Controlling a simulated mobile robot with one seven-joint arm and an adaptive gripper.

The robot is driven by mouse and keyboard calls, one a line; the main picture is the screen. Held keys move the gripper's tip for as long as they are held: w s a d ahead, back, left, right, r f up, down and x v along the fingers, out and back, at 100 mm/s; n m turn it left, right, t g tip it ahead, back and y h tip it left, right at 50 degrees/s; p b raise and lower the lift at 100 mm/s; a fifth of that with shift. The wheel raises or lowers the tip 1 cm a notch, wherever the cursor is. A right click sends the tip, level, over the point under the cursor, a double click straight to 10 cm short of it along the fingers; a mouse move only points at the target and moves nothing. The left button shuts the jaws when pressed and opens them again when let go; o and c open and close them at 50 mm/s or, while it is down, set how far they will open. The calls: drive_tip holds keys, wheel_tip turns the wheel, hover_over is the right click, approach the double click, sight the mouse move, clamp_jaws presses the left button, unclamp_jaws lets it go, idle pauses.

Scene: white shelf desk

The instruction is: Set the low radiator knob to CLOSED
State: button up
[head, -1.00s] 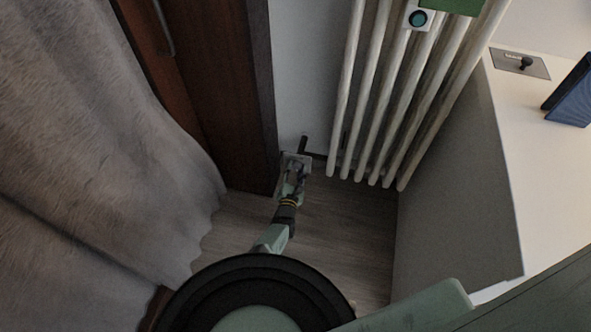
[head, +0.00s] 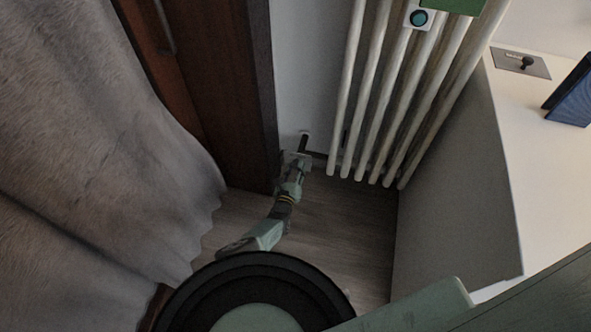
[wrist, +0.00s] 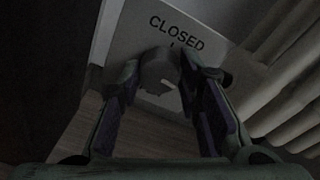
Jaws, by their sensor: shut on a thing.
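The low radiator knob (wrist: 157,69) is a grey round knob between my fingertips in the wrist view. It sits in front of a pale plate (wrist: 140,30) lettered CLOSED, with a short tick below the word. My gripper (wrist: 160,68) is shut on the knob, one finger on each side. In the head view my gripper (head: 293,168) reaches down to the plate (head: 296,157) at the radiator's lower left; the knob is hidden there.
The white radiator (head: 385,100) stands right of the plate, with a dark pipe (head: 304,143) close by. A dark wooden cabinet (head: 225,90) and grey curtain (head: 90,150) are on the left. A desk side panel (head: 445,190) bounds the right. Some floor (head: 350,220) is clear.

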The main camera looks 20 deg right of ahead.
drive_tip(key=n+b, duration=0.2)
drive_tip(key=n, duration=0.3)
drive_tip(key=shift+a+f+h, duration=0.1)
drive_tip(key=shift+f+h, duration=0.05)
drive_tip(key=shift+h, duration=0.25)
drive_tip(key=n+b, duration=0.4)
drive_tip(key=shift+w+f, duration=0.1)
drive_tip(key=shift+f, duration=0.05)
drive_tip(key=n+b, duration=0.3)
drive_tip(key=b, duration=0.2)
drive_tip(key=shift+a+f+n+h, duration=0.1)
drive_tip(key=shift+f+n+h, duration=0.1)
drive_tip(key=shift+n+h, duration=0.2)
drive_tip(key=n+b, duration=0.2)
drive_tip(key=b, duration=0.2)
drive_tip(key=n+b, duration=0.3)
drive_tip(key=b, duration=0.1)
drive_tip(key=shift+r+h+b, duration=0.15)
drive_tip(key=shift+h+b, duration=0.15)
drive_tip(key=shift+b, duration=0.1)
drive_tip(key=shift+r+n+b, duration=0.2)
drive_tip(key=shift+n+b, duration=0.15)
drive_tip(key=shift+n, duration=0.05)
drive_tip(key=o, duration=1.1)
drive_tip(key=shift+o, duration=0.2)
